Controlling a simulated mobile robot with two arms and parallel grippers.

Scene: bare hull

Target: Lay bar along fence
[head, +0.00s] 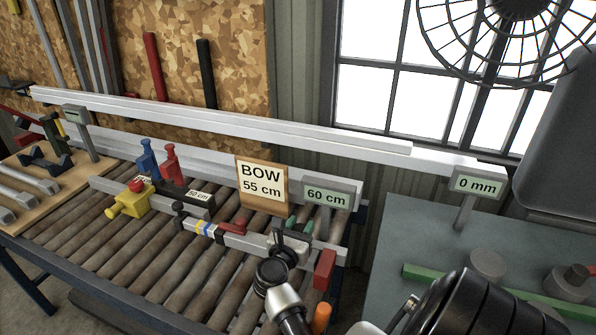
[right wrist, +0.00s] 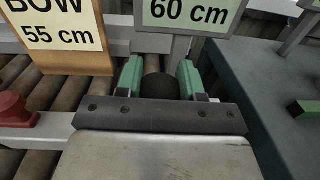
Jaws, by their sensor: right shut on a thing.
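A long pale bar (head: 220,115) runs along the back of the bench, against a pale rail (head: 440,162) that reaches the 0 mm sign. I cannot tell for certain which of the two is the fence. My right gripper (head: 290,230) is over the right part of the roller bench, at the front grey rail (head: 255,243). In the right wrist view its green-padded fingers (right wrist: 160,80) are shut on a dark rounded thing (right wrist: 160,87). Most of that thing is hidden. The long pale bar is apart from this gripper. My left gripper is not in view.
A BOW 55 cm card (head: 261,184) and a 60 cm sign (head: 328,195) stand just behind my right gripper. Yellow (head: 130,200) and red (head: 325,268) blocks sit along the front rail. A 0 mm sign (head: 477,184) stands on the grey-green table (head: 405,245) at right.

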